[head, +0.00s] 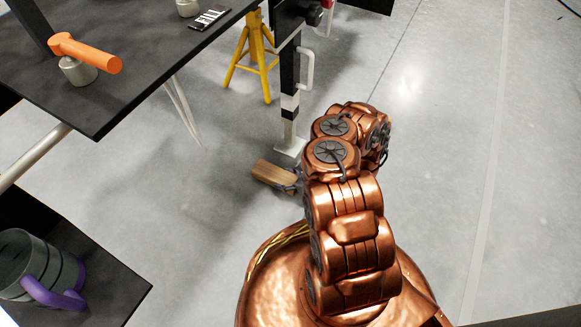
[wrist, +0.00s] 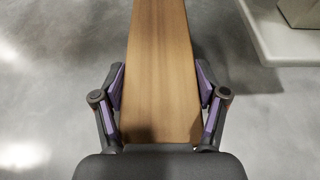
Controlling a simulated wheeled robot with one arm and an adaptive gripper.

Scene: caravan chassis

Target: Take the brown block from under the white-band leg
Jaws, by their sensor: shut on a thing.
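The brown block (head: 273,175) is a wooden piece low over the grey floor, left of my arm in the head view. It fills the middle of the wrist view (wrist: 160,65). My gripper (wrist: 160,97) is shut on the block, with a purple-padded finger against each side. In the head view my gripper (head: 296,181) is partly hidden by my arm. The white-band leg (head: 290,105) is black with a white band and a pale foot plate (head: 290,147). The block lies beside the plate, nearer to me, apart from it. Whether the block touches the floor I cannot tell.
A black table (head: 130,60) with an orange-handled mallet (head: 88,53) stands at upper left. A yellow stand (head: 253,55) is behind the leg. A grey container with a purple handle (head: 42,270) sits on a dark surface at lower left. The floor on the right is clear.

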